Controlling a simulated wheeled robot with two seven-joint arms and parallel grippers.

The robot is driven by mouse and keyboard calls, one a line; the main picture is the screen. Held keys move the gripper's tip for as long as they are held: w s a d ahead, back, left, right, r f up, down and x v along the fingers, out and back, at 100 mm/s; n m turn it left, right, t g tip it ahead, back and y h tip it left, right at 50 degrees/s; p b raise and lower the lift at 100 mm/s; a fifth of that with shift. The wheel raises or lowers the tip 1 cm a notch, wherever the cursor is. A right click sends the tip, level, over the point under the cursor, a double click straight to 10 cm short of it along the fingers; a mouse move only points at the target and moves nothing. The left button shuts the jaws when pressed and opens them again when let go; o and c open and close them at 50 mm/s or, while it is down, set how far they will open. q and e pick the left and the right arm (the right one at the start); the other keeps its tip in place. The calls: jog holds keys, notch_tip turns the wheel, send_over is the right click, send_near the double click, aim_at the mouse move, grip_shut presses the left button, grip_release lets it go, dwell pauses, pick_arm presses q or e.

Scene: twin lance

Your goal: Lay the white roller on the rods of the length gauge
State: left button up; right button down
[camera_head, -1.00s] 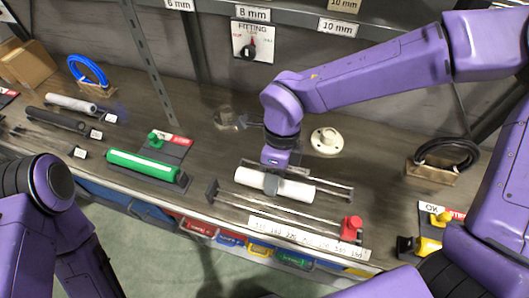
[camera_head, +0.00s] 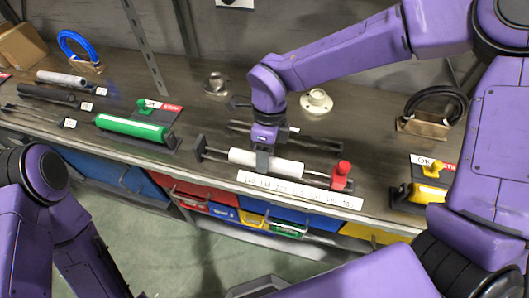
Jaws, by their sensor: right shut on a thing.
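The white roller (camera_head: 286,167) lies lengthwise along the front rods of the length gauge (camera_head: 316,176). The gauge has a dark end plate (camera_head: 199,148) at the left, a red stop (camera_head: 341,174) at the right and a number strip (camera_head: 300,190) along the front. My right gripper (camera_head: 263,160) points down and is shut on the white roller near its middle. I cannot tell whether the roller touches the rods or is just above them. My left arm shows at the lower left, but its gripper is out of view.
Behind the gauge is another pair of rods (camera_head: 320,143), partly hidden by my right arm. A green roller (camera_head: 132,127) lies on a stand at left, a yellow one (camera_head: 426,192) at right. A cream flange (camera_head: 316,101) and black coil (camera_head: 436,101) stand behind. Bins hang below the front edge.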

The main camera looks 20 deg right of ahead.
jog(key=c, duration=1)
grip_release()
jog(key=o, duration=0.4)
jog(key=shift+w+f, duration=0.15)
jog(key=shift+w, duration=0.35)
jog(key=shift+s+r, duration=0.15)
jog(key=shift+r, duration=0.2)
jog(key=v, duration=0.9)
jog(key=shift+w+d+r+b, duration=0.15)
jog(key=shift+w+r+b, duration=0.15)
jog(key=shift+r+b, duration=0.05)
